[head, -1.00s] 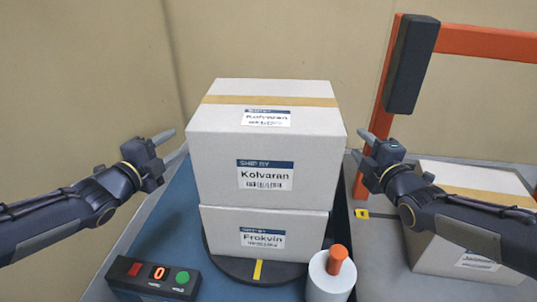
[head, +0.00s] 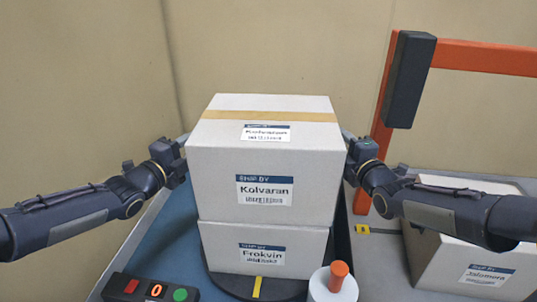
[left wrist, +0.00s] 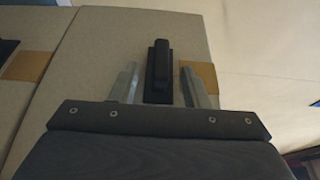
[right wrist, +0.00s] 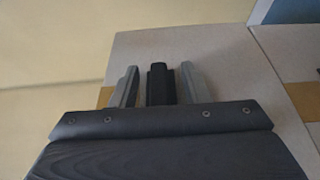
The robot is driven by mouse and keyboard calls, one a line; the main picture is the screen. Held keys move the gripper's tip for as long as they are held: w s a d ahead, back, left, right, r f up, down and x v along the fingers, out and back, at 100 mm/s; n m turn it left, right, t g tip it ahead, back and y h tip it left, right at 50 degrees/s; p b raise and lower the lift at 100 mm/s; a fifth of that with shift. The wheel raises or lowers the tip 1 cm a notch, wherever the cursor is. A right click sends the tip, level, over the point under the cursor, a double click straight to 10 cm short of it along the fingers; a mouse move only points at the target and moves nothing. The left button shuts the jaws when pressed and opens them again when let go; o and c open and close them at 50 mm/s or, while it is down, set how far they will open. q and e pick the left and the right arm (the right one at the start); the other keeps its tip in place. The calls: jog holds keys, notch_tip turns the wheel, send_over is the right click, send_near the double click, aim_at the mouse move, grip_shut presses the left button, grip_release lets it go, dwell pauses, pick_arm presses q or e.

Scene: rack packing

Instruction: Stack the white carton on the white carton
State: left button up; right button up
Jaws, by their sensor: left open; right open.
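A large white carton labelled Kolvaran (head: 215,175) rests on a slightly smaller white carton labelled Frokvin (head: 220,240), roughly lined up over it. My left gripper (head: 183,143) is at the upper carton's left side, its fingertips partly hidden. My right gripper (head: 348,143) is at the right side, also partly hidden. Both are open. In the left wrist view, a black handle-like piece (left wrist: 159,72) on the carton's side sits between the spread fingers. The right wrist view shows a similar black piece (right wrist: 159,83) between the fingers. Whether the fingers touch is unclear.
The lower carton stands on a dark round plate (head: 285,290). A button box (head: 150,288) and a white cylinder with an orange knob (head: 339,276) are in front. Another white carton (head: 440,255) is at right, below an orange frame (head: 480,49) with a dark block (head: 408,79).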

pick_arm(q)
jog(key=shift+w+d, duration=0.3)
jog(key=shift+w, duration=0.15)
pick_arm(e)
jog(key=shift+w+a, duration=0.15)
jog(key=shift+w, duration=0.35)
pick_arm(q)
grip_shut()
pick_arm(e)
grip_shut()
dwell(0.4)
